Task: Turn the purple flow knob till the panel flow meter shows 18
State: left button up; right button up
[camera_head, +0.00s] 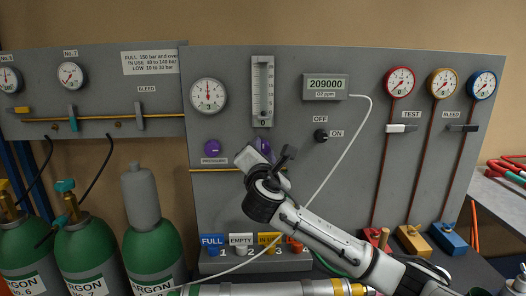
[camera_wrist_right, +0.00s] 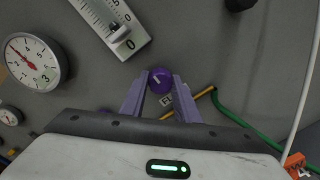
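The purple flow knob (camera_wrist_right: 160,80) is on the grey panel, under the flow meter. In the right wrist view it sits between the two purple fingers of my right gripper (camera_wrist_right: 160,85), which appear to touch it on both sides. A pale mark shows on its face. In the head view my right gripper (camera_head: 264,150) covers most of the knob. The panel flow meter (camera_head: 262,90) is an upright scale tube; in the right wrist view its float (camera_wrist_right: 117,28) is near the bottom, close to the 0. My left gripper is not in view.
The purple pressure knob (camera_head: 212,148) is left of the gripper. A white cable (camera_head: 352,140) runs down from the digital display (camera_head: 326,86). A yellow pipe (camera_wrist_right: 200,95) passes near the right finger. Tags (camera_head: 241,240) hang below; green cylinders (camera_head: 92,250) stand at left.

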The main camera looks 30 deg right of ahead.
jog(key=shift+m, duration=0.3)
jog(key=m, duration=0.9)
jog(key=shift+f+m+y+b, duration=0.1)
jog(key=shift+m+y+b, duration=0.2)
jog(key=shift+m, duration=0.1)
jog(key=m, duration=0.7)
jog(key=shift+b, duration=0.3)
jog(key=m, duration=0.6)
jog(key=shift+m+y, duration=0.3)
jog(key=shift+y, duration=0.1)
jog(key=shift+m, duration=1.7)
